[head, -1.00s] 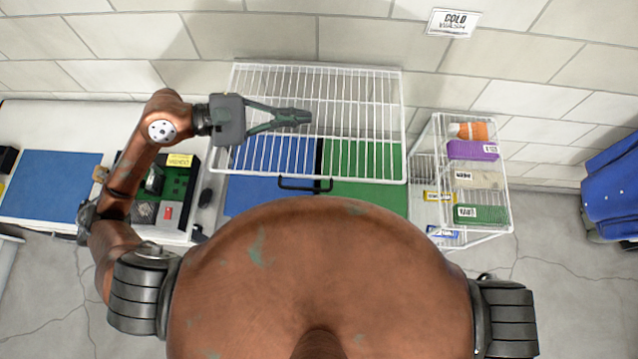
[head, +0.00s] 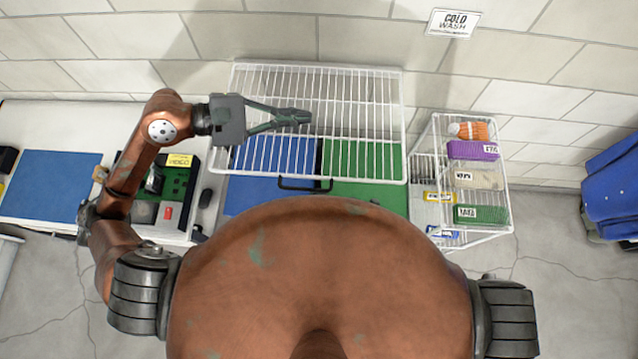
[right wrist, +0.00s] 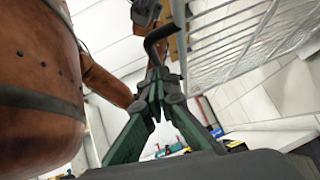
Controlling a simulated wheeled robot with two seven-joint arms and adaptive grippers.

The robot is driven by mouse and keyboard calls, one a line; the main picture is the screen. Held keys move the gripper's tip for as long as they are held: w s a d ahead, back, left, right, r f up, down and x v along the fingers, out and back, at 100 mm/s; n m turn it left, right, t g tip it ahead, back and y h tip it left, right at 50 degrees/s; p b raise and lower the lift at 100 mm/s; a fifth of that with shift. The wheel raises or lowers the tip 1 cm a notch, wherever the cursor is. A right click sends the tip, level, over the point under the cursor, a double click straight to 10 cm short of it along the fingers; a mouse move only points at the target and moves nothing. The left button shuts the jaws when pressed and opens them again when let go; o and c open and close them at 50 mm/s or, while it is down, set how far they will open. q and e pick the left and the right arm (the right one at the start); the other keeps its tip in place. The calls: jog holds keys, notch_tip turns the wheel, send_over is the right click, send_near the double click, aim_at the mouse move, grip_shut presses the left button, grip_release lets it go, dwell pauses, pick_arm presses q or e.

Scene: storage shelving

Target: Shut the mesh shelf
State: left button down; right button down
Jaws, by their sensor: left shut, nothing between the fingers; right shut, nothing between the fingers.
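The mesh shelf (head: 370,130) is a white wire rack in the middle of the head view, with a black handle (head: 305,186) on its near edge. Its wires also show in the right wrist view (right wrist: 235,42), with the dark bent handle (right wrist: 162,36) to their left. My left gripper (head: 306,117) is shut and empty, appearing over the middle of the mesh from above. My right gripper (right wrist: 157,76) is shut and empty in the right wrist view, its tips close below the handle. I cannot tell whether they touch it. My body hides the right gripper in the head view.
Blue and green panels (head: 365,160) lie beneath the mesh. A white wire rack (head: 420,180) with folded cloths stands at right. At left is a white counter (head: 60,125) with a blue mat (head: 50,185). A tiled wall (head: 250,35) stands behind.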

jog(key=shift+r, duration=0.1)
notch_tip(320, 180, up, 3)
jog(key=shift+f+m+t+h, duration=0.2)
jog(key=shift+m+t+h, duration=0.1)
jog(key=shift+m+t, duration=0.35)
pick_arm(q)
jog(key=c, duration=2.7)
grip_release()
jog(key=shift+c, duration=0.2)
jog(key=o, duration=0.7)
jog(key=shift+a, duration=0.1)
